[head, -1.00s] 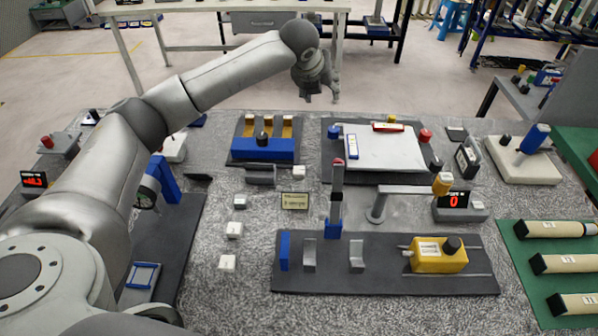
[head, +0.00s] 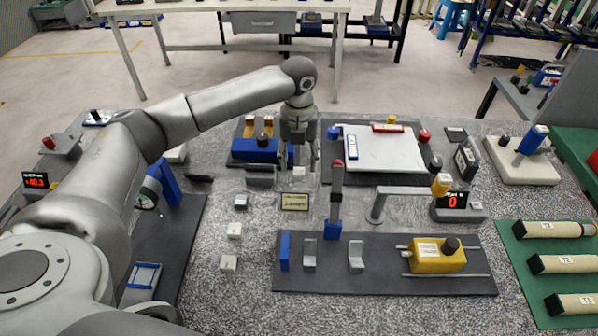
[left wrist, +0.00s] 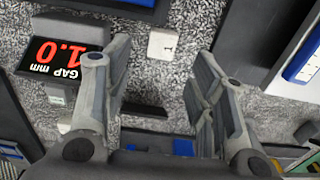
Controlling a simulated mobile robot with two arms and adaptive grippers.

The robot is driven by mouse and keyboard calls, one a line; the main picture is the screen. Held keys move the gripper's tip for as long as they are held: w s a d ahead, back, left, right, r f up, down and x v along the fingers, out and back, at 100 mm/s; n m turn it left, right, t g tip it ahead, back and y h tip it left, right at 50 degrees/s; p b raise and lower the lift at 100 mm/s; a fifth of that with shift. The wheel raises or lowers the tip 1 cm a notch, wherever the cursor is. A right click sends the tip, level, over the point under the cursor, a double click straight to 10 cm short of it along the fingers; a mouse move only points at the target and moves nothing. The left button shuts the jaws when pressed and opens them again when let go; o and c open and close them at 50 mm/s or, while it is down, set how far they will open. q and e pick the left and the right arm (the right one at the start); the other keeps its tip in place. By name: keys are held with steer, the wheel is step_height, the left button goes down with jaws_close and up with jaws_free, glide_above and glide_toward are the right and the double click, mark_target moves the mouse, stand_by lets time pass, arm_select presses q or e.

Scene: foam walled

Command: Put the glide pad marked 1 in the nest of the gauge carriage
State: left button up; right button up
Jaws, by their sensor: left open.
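A small white pad (head: 299,171) lies on the grey foam near the middle of the table. Other white pads (head: 234,230) lie in a row nearer me, marks too small to read. A blue-framed piece (head: 145,275) on the dark left plate, by a blue gauge stand (head: 167,180), looks like the gauge carriage. My right gripper is not in view.
A board with white paper (head: 385,150) lies right. A tall grey post (head: 336,195) stands nearer me.

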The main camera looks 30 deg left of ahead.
mark_target(299, 174)
arm_select(q)
step_height(299, 174, down, 5)
steer(key=shift+s+r+p, duration=0.15)
steer(key=shift+p, duration=0.3)
steer(key=c, duration=1)
steer(key=shift+r, duration=0.15)
